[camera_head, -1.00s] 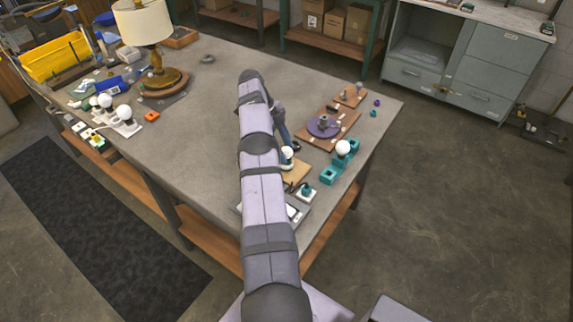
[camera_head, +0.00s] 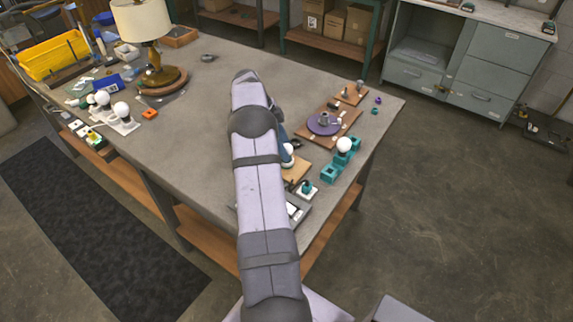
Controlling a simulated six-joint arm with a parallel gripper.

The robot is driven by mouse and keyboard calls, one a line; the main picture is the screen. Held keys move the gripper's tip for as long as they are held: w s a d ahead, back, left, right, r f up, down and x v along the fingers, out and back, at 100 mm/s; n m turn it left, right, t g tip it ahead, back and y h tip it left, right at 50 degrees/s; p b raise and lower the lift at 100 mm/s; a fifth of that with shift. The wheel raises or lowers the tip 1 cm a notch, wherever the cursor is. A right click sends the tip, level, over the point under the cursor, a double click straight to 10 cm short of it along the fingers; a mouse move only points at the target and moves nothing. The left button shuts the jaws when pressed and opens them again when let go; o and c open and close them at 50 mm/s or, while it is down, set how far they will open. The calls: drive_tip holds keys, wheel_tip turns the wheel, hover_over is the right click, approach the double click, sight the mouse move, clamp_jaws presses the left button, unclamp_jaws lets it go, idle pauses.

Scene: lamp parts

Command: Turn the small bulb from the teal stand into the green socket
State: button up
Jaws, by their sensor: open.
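The teal stand (camera_head: 329,173) is a row of teal blocks near the right table edge. A round white bulb (camera_head: 344,145) sits upright on its far block; the nearer blocks look empty. A second white bulb (camera_head: 289,149) shows just right of my arm, over a wooden board (camera_head: 298,168), partly hidden; I cannot tell what supports it. A green socket (camera_head: 306,187) on a white plate stands left of the teal stand's near end. My gripper (camera_head: 287,156) is open, close beside the second bulb and mostly hidden behind my arm. Its fingertips do not show clearly.
A purple disc (camera_head: 322,124) on a wooden board lies behind the stand. A grey device (camera_head: 297,208) sits near the front edge, partly behind my arm. A lamp (camera_head: 145,30), a yellow bin (camera_head: 55,55) and several bulbs on a white rack (camera_head: 118,124) stand left. The table middle is clear.

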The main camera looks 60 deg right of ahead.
drive_tip(key=shift+s+a+n+t+h+b, duration=0.1)
drive_tip(key=shift+n+t+h+b, duration=0.3)
drive_tip(key=shift+n+b, duration=0.9)
drive_tip(key=shift+c, duration=0.5)
drive_tip(key=c, duration=0.7)
drive_tip(key=shift+o, duration=0.2)
drive_tip(key=shift+p, duration=0.35)
drive_tip(key=shift+m+g+y+p, duration=0.3)
drive_tip(key=shift+m+p, duration=0.3)
drive_tip(key=shift+m, duration=0.3)
drive_tip(key=o, duration=1)
drive_tip(key=shift+r, duration=0.1)
